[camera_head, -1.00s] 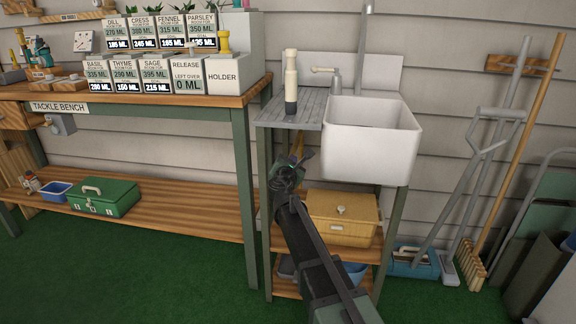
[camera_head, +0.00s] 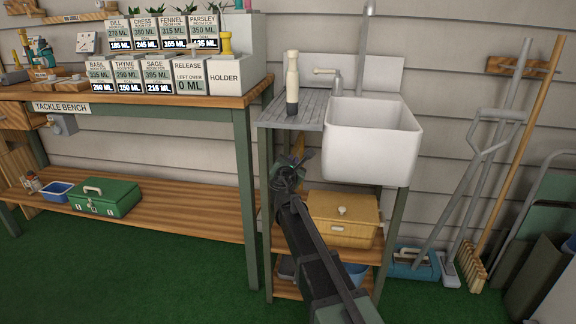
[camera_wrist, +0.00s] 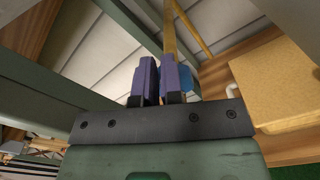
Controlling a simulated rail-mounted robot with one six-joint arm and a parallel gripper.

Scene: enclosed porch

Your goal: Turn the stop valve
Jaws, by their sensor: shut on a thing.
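My gripper (camera_head: 304,160) is under the sink's drainboard, at the left side of the sink stand. In the wrist view, its two purple fingers (camera_wrist: 160,78) are close together and shut on the stop valve. A blue part of the stop valve (camera_wrist: 186,78) shows just right of the right finger. A brass-coloured pipe (camera_wrist: 170,38) runs up behind the fingers. The fingers hide most of the valve, and in the head view my arm covers it, so its angle cannot be told.
The white sink (camera_head: 371,142) and drainboard (camera_head: 296,112) are above my gripper. A yellow box (camera_head: 342,218) stands on the shelf close at right. The tackle bench's green leg (camera_head: 246,200) is close at left. Green floor is clear in front.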

